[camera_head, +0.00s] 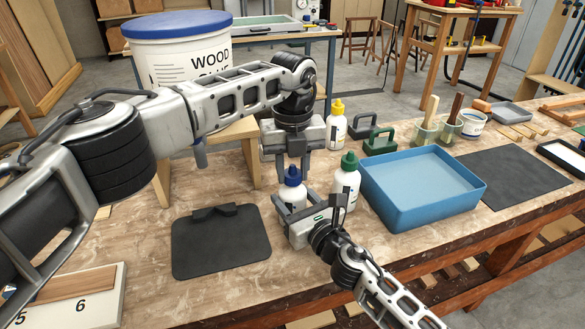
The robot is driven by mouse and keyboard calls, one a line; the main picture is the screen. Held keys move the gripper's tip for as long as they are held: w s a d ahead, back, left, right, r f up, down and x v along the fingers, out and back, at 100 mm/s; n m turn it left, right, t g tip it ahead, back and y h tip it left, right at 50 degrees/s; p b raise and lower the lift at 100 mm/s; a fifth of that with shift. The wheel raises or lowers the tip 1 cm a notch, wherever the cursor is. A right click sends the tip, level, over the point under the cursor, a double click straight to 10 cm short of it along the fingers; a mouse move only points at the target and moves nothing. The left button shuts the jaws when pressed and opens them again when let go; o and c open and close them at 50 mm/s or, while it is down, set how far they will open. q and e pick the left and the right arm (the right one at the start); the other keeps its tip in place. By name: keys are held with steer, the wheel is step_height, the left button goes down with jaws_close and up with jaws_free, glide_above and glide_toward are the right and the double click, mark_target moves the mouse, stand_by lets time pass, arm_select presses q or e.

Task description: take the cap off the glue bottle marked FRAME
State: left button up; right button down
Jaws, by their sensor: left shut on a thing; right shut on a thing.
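A white glue bottle (292,196) with a blue cap (293,178) stands near the middle of the bench. My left gripper (293,176) points down from above and is shut on the blue cap. My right gripper (297,205) comes from the lower right and is shut on the bottle's body, hiding its lower part. A white bottle with a green cap (349,160) stands just to the right, partly behind my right gripper. A white bottle with a yellow cap (337,106) stands farther back. I cannot read FRAME on any bottle.
A blue tray (432,208) lies right of the bottles, with green and dark clamp-like blocks (380,141) behind it. A dark mat (220,244) lies front left. A large wood glue bucket (180,60) stands back left. Dark sheet (512,178) lies right.

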mark_target(293, 165)
arm_select(q)
steer(key=n, duration=0.7)
steer(key=shift+n, duration=0.4)
steer(key=n, duration=0.7)
steer(key=shift+r, duration=0.2)
steer(key=shift+r, duration=0.95)
steer(key=shift+r, duration=0.1)
steer(key=shift+r, duration=1.9)
arm_select(e)
steer(key=shift+c, duration=2.4)
jaws_free()
